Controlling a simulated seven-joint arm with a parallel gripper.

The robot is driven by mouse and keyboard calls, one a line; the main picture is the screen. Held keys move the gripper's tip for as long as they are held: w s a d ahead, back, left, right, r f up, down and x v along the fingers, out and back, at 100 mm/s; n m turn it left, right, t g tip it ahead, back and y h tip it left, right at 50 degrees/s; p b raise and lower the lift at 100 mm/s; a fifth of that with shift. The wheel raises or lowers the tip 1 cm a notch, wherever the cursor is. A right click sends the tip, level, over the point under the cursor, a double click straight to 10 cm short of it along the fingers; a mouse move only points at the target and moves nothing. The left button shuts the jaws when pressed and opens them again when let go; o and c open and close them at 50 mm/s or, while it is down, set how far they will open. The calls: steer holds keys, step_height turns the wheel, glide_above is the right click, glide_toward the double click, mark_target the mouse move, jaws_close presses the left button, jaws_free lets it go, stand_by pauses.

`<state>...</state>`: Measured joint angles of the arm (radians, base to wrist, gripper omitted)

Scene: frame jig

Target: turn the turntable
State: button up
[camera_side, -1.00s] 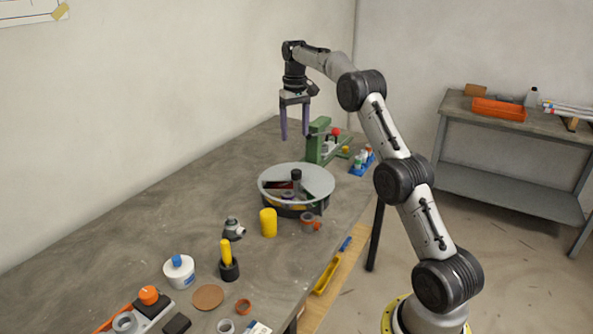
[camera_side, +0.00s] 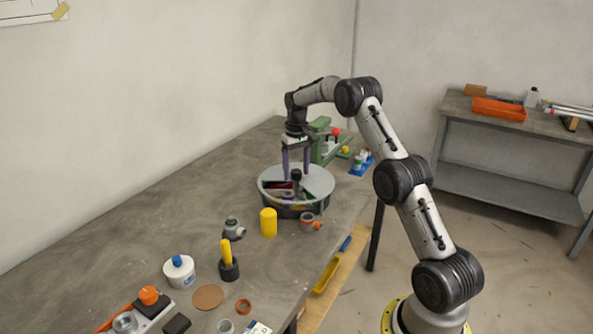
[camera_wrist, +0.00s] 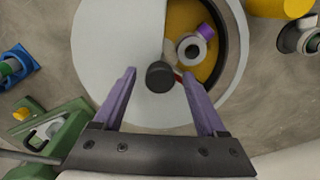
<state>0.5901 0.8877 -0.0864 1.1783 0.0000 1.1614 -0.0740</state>
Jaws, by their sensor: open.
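The turntable (camera_side: 317,181) is a round grey disc on a dark base, with an open sector in its cover. It also fills the upper middle of the wrist view (camera_wrist: 115,50). A black knob (camera_side: 297,174) stands up from its cover; in the wrist view the knob (camera_wrist: 160,76) shows between my fingers. Through the opening I see a yellow floor (camera_wrist: 185,18) and a grey ring with a purple part (camera_wrist: 191,48). My gripper (camera_side: 296,170) is open, its two purple fingers pointing down over the disc. In the wrist view my fingertips (camera_wrist: 158,73) lie either side of the knob, without visible contact.
A green fixture (camera_wrist: 50,140) with a red knob stands close behind the turntable. A blue rack (camera_side: 362,162) is to its right. A yellow cylinder (camera_side: 268,222) and an orange-grey fitting (camera_side: 308,222) stand in front. Bare table lies to the left.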

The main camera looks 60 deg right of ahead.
steer(key=shift+f, duration=0.1)
jaws_close()
stand_by(0.4)
stand_by(1.0)
